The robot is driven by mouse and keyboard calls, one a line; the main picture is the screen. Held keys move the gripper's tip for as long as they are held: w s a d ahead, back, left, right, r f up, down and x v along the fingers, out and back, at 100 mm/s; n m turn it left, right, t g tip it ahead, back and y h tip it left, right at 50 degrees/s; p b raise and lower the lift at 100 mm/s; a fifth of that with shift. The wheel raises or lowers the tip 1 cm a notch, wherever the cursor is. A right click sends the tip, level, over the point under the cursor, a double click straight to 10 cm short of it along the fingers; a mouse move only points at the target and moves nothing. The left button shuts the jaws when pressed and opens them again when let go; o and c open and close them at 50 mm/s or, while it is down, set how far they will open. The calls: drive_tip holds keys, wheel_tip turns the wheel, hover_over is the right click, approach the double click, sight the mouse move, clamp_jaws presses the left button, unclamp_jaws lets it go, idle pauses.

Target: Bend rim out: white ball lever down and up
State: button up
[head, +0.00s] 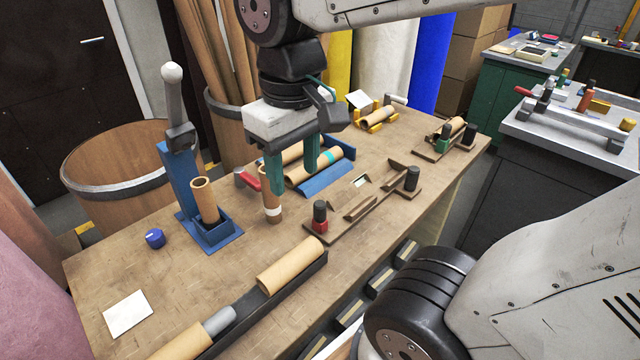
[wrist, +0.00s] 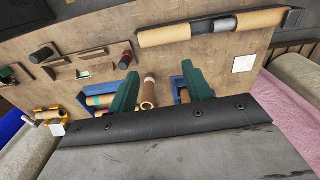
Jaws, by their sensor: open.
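The white ball (head: 172,72) tops a grey lever (head: 176,102) that stands up, pivoted on a blue press (head: 180,170) at the table's left. A cardboard tube (head: 205,200) stands, slightly tilted, in the press's blue holder; its upper rim is open and its lower end is hidden. My gripper (head: 295,180) is open, fingers pointing down, to the right of the press and apart from the lever. Another cardboard tube with a white band (head: 272,208) stands below its left finger. In the wrist view, my gripper (wrist: 160,70) shows spread teal fingers. The lever does not show there.
A red-handled tool (head: 247,180) is near the banded tube. A blue cradle (head: 325,175) holds tubes behind my gripper. A dark trough (head: 300,275) with tubes runs along the front edge. A blue knob (head: 155,238) and a white card (head: 128,312) lie left, with bare table around.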

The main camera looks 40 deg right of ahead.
drive_tip(key=shift+m, duration=0.4)
drive_tip(key=s, duration=0.1)
drive_tip(key=s+d+f, duration=0.2)
drive_tip(key=shift+s+f, duration=0.15)
drive_tip(key=shift+s, duration=0.2)
